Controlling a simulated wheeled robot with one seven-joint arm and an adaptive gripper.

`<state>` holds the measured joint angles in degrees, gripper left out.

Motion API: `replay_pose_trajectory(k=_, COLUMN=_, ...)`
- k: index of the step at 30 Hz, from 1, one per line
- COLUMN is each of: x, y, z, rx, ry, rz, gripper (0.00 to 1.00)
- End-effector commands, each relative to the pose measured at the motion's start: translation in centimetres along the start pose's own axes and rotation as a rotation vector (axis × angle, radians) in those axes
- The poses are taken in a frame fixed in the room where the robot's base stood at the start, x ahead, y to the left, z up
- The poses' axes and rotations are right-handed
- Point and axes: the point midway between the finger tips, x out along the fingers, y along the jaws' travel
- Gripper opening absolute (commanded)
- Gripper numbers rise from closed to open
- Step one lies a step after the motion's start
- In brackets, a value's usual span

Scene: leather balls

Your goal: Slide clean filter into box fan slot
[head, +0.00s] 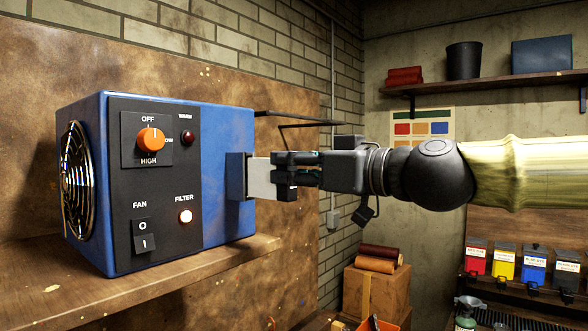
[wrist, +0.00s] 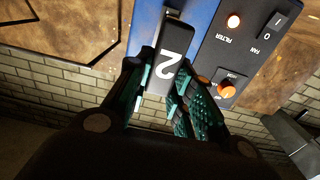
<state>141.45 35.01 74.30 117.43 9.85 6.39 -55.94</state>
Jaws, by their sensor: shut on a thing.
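The blue box fan (head: 222,150) stands on a wooden shelf, with its round grille at the left. Its slot (head: 238,176) is in a dark frame on the right side. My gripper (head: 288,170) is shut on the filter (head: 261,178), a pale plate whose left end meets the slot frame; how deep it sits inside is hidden. In the wrist view, the filter's dark end, marked with a white 2 (wrist: 170,72), lies between my fingertips (wrist: 164,82), close to the blue housing.
The front panel (head: 155,185) has an orange knob, a switch and a lit filter lamp (head: 185,216). A thin black bracket (head: 295,123) juts out above my gripper. The wooden shelf (head: 165,280) lies below the fan. Dye containers (head: 535,266) and a cardboard box (head: 375,290) stand lower right.

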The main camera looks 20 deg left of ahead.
Motion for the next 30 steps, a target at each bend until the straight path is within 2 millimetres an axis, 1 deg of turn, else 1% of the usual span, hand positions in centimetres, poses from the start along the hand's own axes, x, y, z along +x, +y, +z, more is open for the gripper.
replay_pose_trajectory(k=30, x=0.77, y=-0.02, z=0.02, rx=-0.001, ry=0.0, rz=0.0, gripper=0.0)
